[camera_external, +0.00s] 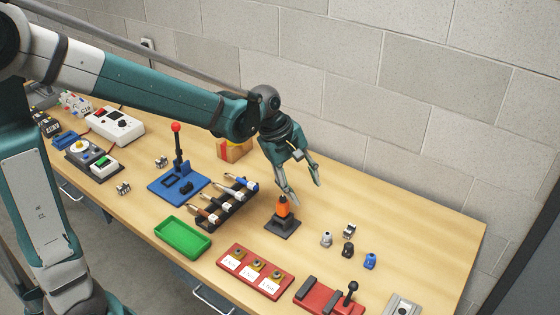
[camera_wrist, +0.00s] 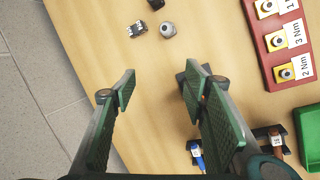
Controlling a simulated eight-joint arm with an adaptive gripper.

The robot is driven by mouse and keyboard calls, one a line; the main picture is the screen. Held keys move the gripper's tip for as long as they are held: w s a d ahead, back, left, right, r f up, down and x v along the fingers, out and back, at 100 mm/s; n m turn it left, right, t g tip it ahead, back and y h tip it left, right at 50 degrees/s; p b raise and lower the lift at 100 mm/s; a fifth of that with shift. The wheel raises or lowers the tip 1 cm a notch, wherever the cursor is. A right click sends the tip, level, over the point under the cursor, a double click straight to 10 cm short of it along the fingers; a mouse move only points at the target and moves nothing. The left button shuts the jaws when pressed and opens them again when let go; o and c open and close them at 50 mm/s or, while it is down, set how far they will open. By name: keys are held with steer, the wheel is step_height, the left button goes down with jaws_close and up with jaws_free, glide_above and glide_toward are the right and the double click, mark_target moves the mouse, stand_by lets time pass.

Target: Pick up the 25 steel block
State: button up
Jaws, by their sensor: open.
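My gripper (camera_external: 301,192) is open and empty above the table, right beside and above an orange-topped dark stand. In the wrist view its two fingers (camera_wrist: 160,80) are wide apart with bare wood between them. A small steel block with dark marks (camera_external: 349,230) sits to the right of the gripper; it also shows in the wrist view (camera_wrist: 137,29), beyond the fingertips. Two similar steel blocks lie further left, one near the blue base (camera_external: 161,162) and one near the front edge (camera_external: 123,189). No number is readable on any block, so I cannot tell which is 25.
A silver round piece (camera_external: 326,240), a black piece (camera_external: 348,250) and a blue piece (camera_external: 370,261) stand near the right-hand block. The orange-topped stand (camera_external: 283,222), driver rack (camera_external: 222,204), green tray (camera_external: 184,238) and red label board (camera_external: 255,271) stand close by. The back right is clear.

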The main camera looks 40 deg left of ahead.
mark_target(349, 231)
steer(key=w+d+f+n+g+h+p, duration=0.1)
steer(key=w+d+f+n+p, duration=0.4)
steer(key=d, duration=0.5)
step_height(349, 231, down, 3)
steer(key=shift+w+d+r+g, duration=0.15)
steer(key=shift+w+g, duration=0.65)
steer(key=shift+w, duration=0.4)
steer(key=shift+x, duration=1.25)
steer(key=shift+x, duration=2.6)
steer(key=c, duration=1.1)
